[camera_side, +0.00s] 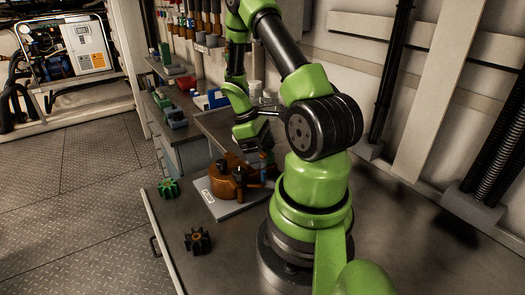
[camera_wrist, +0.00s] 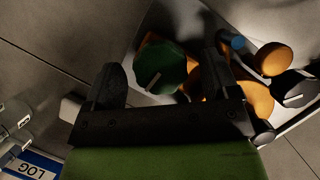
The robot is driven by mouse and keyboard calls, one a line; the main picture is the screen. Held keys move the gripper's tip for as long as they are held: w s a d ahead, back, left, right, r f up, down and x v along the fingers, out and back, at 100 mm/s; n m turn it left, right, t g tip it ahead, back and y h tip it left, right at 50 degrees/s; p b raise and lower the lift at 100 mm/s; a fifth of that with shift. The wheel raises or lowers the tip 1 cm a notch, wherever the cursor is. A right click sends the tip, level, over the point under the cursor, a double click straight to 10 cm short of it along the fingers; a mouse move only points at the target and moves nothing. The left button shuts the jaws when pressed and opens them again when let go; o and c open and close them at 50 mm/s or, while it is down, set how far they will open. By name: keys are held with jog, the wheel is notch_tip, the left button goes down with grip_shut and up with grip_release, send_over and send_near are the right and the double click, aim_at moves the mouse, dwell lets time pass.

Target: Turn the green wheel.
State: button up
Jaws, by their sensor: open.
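The green wheel (camera_wrist: 166,66), dark green and lobed with a white line on it, shows in the wrist view between the two fingers of my gripper (camera_wrist: 168,55). My gripper is open, with one finger off to each side of the wheel and a gap on both sides. I cannot tell how far above the wheel the fingertips are. In the side view my gripper (camera_side: 252,140) is over the back of an orange-brown fixture (camera_side: 228,182) on a pale plate (camera_side: 231,209). I cannot pick out the green wheel on the fixture there.
A green gear (camera_side: 168,188) and a dark gear (camera_side: 198,240) lie on the bench left of the plate. In the wrist view, an orange knob (camera_wrist: 273,58) and a black knob with a white line (camera_wrist: 298,89) stand right of my fingers.

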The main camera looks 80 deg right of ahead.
jog(key=shift+f, duration=0.1)
jog(key=c, duration=0.9)
jog(key=m+y, duration=0.1)
jog(key=m, duration=0.2)
jog(key=o, duration=0.9)
jog(key=v, duration=1)
